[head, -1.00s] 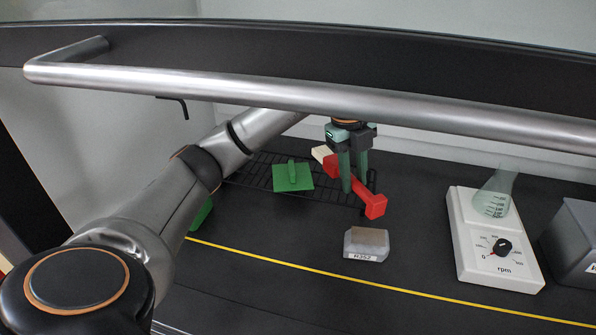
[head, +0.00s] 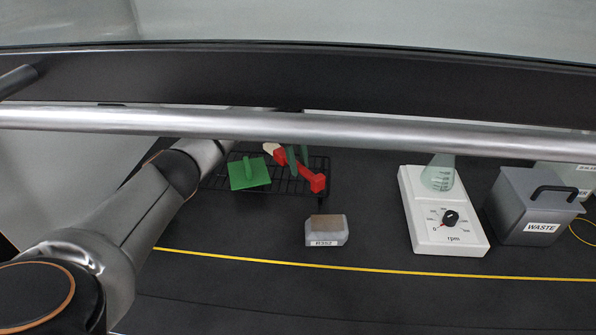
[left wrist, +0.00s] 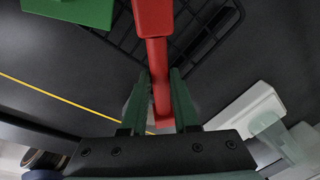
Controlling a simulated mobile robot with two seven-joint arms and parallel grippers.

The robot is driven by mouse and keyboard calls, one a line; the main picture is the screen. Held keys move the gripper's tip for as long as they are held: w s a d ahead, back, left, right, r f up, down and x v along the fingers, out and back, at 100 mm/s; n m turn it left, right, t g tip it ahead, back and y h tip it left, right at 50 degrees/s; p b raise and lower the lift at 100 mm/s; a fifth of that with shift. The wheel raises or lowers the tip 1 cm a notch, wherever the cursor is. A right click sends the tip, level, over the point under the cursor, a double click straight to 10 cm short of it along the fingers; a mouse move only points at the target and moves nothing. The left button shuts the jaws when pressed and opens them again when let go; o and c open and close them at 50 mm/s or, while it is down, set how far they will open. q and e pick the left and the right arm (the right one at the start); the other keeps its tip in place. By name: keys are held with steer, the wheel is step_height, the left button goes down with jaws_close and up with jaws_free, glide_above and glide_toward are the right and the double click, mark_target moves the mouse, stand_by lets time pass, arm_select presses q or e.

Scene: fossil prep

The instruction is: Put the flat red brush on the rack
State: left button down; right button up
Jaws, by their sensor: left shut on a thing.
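The flat red brush (head: 306,173) has a red handle with a block end and a pale tip. In the head view it overlaps the right part of the black wire rack (head: 215,187); I cannot tell whether it touches. My left gripper (head: 298,170) is shut on the brush handle, partly hidden behind the silver bar. In the left wrist view the brush (left wrist: 155,50) runs between the green fingers of the left gripper (left wrist: 160,85), with the rack (left wrist: 205,40) beyond it. My right gripper is not in view.
A green flat tool (head: 249,174) occupies the rack's left part. A grey block with a brown top (head: 327,231) stands in front. A white rpm device (head: 445,215) with a flask (head: 438,175) and a grey WASTE bin (head: 530,205) are right. A silver bar (head: 400,135) crosses above.

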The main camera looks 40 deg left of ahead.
arm_select(q)
steer(key=shift+w+a+f, duration=0.4)
steer(key=shift+w+f, duration=0.05)
steer(key=shift+f, duration=0.3)
step_height(320, 180, down, 3)
steer(key=shift+r+p, duration=0.1)
steer(key=shift+p, duration=0.4)
steer(key=c, duration=0.7)
jaws_free()
steer(key=r, duration=0.4)
steer(key=s+r+b, duration=0.1)
steer(key=r, duration=0.3)
steer(key=a+r, duration=0.1)
steer(key=r, duration=0.2)
steer(key=shift+s+a+r, duration=0.1)
steer(key=shift+s+r, duration=0.2)
steer(key=shift+r, duration=0.1)
